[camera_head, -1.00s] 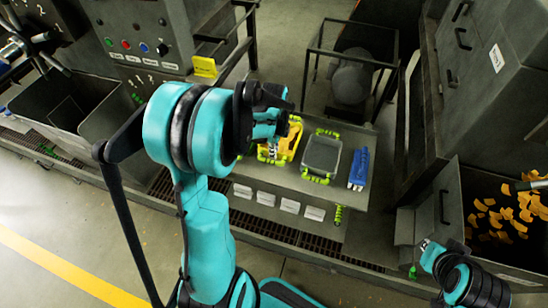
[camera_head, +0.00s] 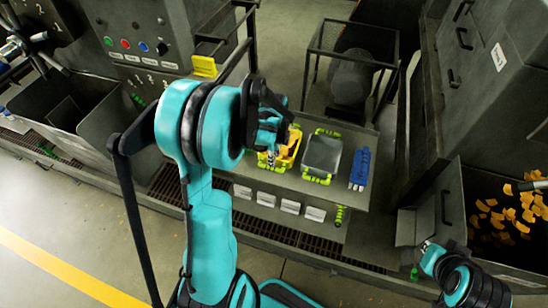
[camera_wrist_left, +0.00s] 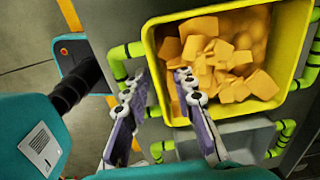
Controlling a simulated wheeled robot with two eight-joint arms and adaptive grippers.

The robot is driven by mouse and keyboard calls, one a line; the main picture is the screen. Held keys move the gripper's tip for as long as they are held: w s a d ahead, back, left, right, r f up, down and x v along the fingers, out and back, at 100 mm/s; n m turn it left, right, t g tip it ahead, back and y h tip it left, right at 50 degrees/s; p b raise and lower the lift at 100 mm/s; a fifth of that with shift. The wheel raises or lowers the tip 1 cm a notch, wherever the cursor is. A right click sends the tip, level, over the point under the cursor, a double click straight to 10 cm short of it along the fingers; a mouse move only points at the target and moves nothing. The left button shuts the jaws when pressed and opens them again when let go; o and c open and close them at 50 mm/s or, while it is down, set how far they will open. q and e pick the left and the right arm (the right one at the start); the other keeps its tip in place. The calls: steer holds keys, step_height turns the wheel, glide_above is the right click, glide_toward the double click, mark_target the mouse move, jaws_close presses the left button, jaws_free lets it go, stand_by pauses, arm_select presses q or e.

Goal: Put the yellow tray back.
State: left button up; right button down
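The yellow tray (camera_head: 291,147) stands on the grey bench, partly hidden behind my left gripper in the head view. In the left wrist view the tray (camera_wrist_left: 150,45) holds a heap of orange chunks. My left gripper (camera_wrist_left: 158,82) is open at the tray's near left corner. Its right finger overlaps the inside of the tray in the picture, and its left finger is outside the wall. I see nothing held between them; contact cannot be told. My right gripper (camera_head: 426,246) is low at the right, and its finger state is unclear.
A grey tray (camera_head: 322,155) with lime-green bars sits right of the yellow one, then blue items (camera_head: 360,168). A bin of orange chunks (camera_head: 505,215) is at the far right. A black frame (camera_head: 350,55) stands behind the bench.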

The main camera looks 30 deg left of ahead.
arm_select(q)
steer(key=shift+r, duration=0.3)
step_height(320, 180, up, 11)
steer(key=p, duration=0.3)
steer(key=s+d+r+n+t, duration=0.3)
steer(key=s+d+n, duration=0.3)
steer(key=d+n, duration=0.1)
steer(key=s+d+r+n+t, duration=0.3)
steer(key=s+d+n+t, duration=0.1)
steer(key=n, duration=0.4)
steer(key=s+d, duration=0.1)
steer(key=d, duration=0.1)
steer(key=shift+s+d, duration=0.35)
steer(key=shift+s, duration=0.05)
steer(key=shift+f+b, duration=0.1)
steer(key=shift+b, duration=0.2)
step_height(320, 180, down, 14)
steer(key=b, duration=1.3)
steer(key=shift+r+b, duration=0.2)
steer(key=shift+b, duration=0.1)
